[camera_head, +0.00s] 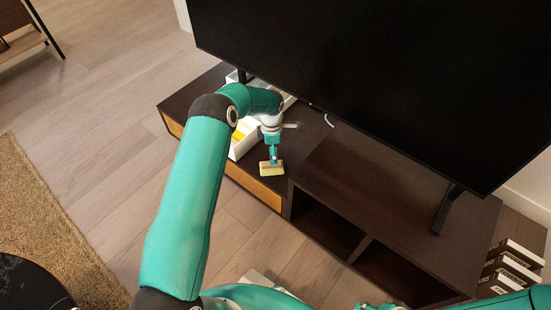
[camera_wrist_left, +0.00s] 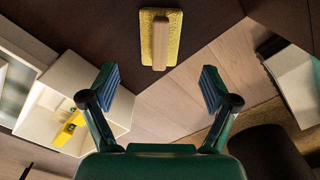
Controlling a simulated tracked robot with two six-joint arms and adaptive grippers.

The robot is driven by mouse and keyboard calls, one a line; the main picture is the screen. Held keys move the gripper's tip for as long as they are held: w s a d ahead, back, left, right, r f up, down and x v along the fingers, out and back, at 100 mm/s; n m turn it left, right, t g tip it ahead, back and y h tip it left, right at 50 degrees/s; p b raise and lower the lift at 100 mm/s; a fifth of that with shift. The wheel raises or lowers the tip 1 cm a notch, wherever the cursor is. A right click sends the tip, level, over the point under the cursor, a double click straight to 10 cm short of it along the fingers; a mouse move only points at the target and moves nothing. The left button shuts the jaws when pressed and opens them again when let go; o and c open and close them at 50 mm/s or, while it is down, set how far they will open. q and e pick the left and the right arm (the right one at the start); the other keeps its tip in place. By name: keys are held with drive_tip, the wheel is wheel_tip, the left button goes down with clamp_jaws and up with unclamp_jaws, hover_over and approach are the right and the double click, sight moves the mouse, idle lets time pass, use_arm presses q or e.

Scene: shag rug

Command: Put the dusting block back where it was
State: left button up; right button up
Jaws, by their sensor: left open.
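The dusting block (camera_head: 271,168) is a yellow pad with a pale wooden handle. It lies on the dark top of the TV cabinet, close to the front edge. In the left wrist view the block (camera_wrist_left: 174,25) is at the upper middle, handle up. My left gripper (camera_head: 271,153) is over the cabinet top, close to the block. In the left wrist view my left gripper (camera_wrist_left: 160,87) is open with nothing between its fingers, and the block is beyond the fingertips. My right gripper is not seen; only a part of that arm shows at the bottom right.
A white open box (camera_head: 236,152) with a yellow thing inside stands beside the block; the box (camera_wrist_left: 113,112) is at the left in the wrist view. A large TV (camera_head: 380,70) overhangs the cabinet (camera_head: 350,170). Black-and-white boxes (camera_head: 512,262) stand at the right.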

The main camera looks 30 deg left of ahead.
use_arm(q)
drive_tip(key=shift+r+p, duration=0.3)
drive_tip(key=shift+r, duration=1.55)
